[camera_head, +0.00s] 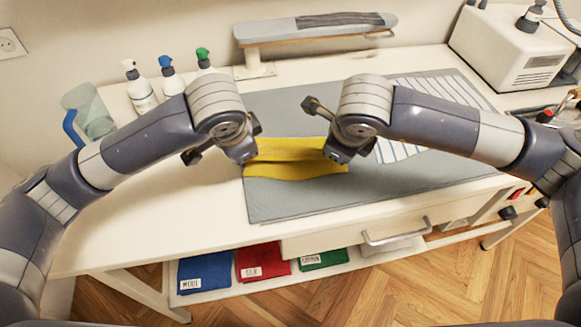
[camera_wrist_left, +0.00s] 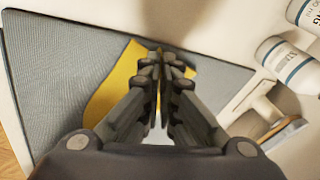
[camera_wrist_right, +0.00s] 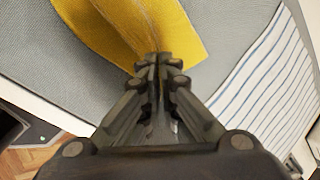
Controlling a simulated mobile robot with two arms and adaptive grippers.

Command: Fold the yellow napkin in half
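The yellow napkin (camera_head: 295,170) lies on the grey mat, with a raised crease running across it between my two grippers. My left gripper (camera_head: 247,160) is at its left end. In the left wrist view, its fingers (camera_wrist_left: 160,58) are closed together, with yellow cloth (camera_wrist_left: 112,88) on both sides of the tips. My right gripper (camera_head: 338,157) is at the napkin's right end. In the right wrist view, its fingers (camera_wrist_right: 157,60) are closed at the cloth (camera_wrist_right: 130,25), and creases run to the tips. The grippers partly hide the pinched cloth.
The grey mat (camera_head: 290,200) covers the middle of the table. Striped cloth (camera_head: 400,150) lies right of the napkin. Several bottles (camera_head: 170,80) stand at the back left. A small ironing board (camera_head: 315,28) is behind, and a white machine (camera_head: 515,50) stands back right.

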